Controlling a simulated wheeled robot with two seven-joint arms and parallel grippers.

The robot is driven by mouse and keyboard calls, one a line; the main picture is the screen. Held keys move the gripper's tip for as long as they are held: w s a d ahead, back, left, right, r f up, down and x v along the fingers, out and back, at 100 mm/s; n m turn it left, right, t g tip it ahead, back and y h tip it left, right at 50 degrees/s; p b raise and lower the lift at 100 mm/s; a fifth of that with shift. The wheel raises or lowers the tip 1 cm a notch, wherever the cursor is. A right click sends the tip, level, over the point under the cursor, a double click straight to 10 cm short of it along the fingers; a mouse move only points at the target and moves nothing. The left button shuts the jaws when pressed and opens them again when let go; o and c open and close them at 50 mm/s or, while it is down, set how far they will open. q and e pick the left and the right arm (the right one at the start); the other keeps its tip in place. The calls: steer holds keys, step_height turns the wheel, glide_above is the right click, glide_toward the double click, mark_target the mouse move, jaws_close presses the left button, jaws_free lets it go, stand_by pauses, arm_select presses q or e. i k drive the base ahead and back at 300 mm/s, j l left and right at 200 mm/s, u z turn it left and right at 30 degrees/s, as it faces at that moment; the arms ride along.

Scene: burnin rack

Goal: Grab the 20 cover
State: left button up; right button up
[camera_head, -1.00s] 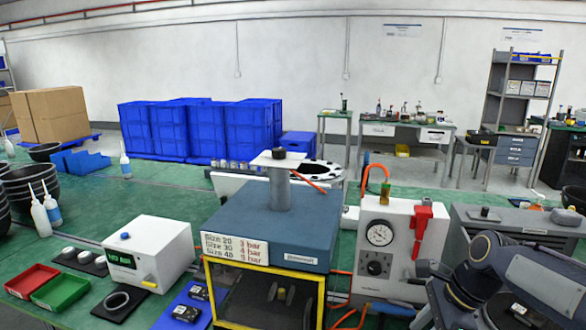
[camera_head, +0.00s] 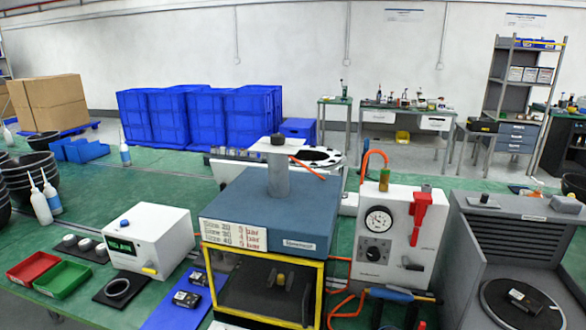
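No cover marked 20 can be read. Several small round whitish caps (camera_head: 85,244) sit on dark pads left of the white display box (camera_head: 150,240). A grey ring (camera_head: 117,287) lies on a black mat beside them. Two small black boxes (camera_head: 186,298) lie on a blue mat. Another small black part (camera_head: 523,299) rests on the dark round plate in the grey machine at right. Neither of my grippers can be made out; small dark shapes at the bottom edge are too cut off to identify.
A blue-topped press (camera_head: 262,205) with a yellow-framed chamber and a size-and-bar sign stands in the middle. A gauge box (camera_head: 400,220) with orange hoses stands to its right. Red (camera_head: 32,268) and green (camera_head: 62,280) trays sit front left. Black bowls and white bottles stand behind them.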

mark_target(524, 302)
steer(key=k+l+z, duration=0.1)
steer(key=z, duration=1.4)
steer(key=i+l+u, duration=0.2)
steer(key=u, duration=0.2)
steer(key=i+l+u, duration=0.15)
steer(key=l+u, duration=0.2)
steer(key=i+l+u, duration=0.1)
steer(key=l+u, duration=0.65)
